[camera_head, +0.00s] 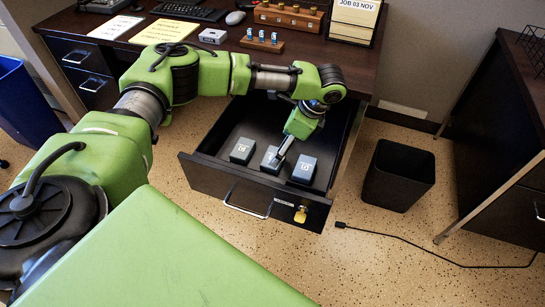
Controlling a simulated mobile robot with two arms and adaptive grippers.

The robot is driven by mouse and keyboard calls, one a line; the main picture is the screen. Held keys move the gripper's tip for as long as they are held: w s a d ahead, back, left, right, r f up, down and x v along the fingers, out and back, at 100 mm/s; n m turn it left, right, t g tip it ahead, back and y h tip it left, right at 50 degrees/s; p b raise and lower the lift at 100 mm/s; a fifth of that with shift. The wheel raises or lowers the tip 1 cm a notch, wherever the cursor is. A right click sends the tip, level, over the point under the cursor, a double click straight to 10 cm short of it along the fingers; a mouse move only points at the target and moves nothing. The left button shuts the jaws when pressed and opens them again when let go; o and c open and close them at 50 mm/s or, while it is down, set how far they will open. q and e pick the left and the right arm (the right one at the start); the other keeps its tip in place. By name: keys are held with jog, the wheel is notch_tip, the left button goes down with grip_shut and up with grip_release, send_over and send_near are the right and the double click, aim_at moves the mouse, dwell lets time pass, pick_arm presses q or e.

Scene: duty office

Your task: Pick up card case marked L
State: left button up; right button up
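Three small grey-blue card cases with white labels sit in a row in the open drawer (210,172): a left case (241,150), a middle case (269,163) and a right case (304,169). The label letters are too small to read surely, so I cannot tell which is marked L. My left gripper (278,159) points down into the drawer, with its fingers at the middle case and partly covering its top. I cannot tell whether the fingers touch it, or whether they are open or shut. My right gripper is out of view.
The dark desk (330,67) above the drawer holds a keyboard, papers, a mouse and stamp racks. A yellow key tag (301,214) hangs at the drawer front. A black bin (398,176) stands right of the drawer, and a cable (430,249) lies on the floor.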

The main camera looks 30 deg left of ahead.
pick_arm(q)
jog(key=x, duration=0.3)
jog(key=b+x, duration=0.1)
jog(key=shift+s+f, duration=0.3)
jog(key=shift+s, duration=0.05)
jog(key=shift+a+f, duration=0.2)
jog(key=shift+f, duration=0.2)
jog(key=c, duration=1.2)
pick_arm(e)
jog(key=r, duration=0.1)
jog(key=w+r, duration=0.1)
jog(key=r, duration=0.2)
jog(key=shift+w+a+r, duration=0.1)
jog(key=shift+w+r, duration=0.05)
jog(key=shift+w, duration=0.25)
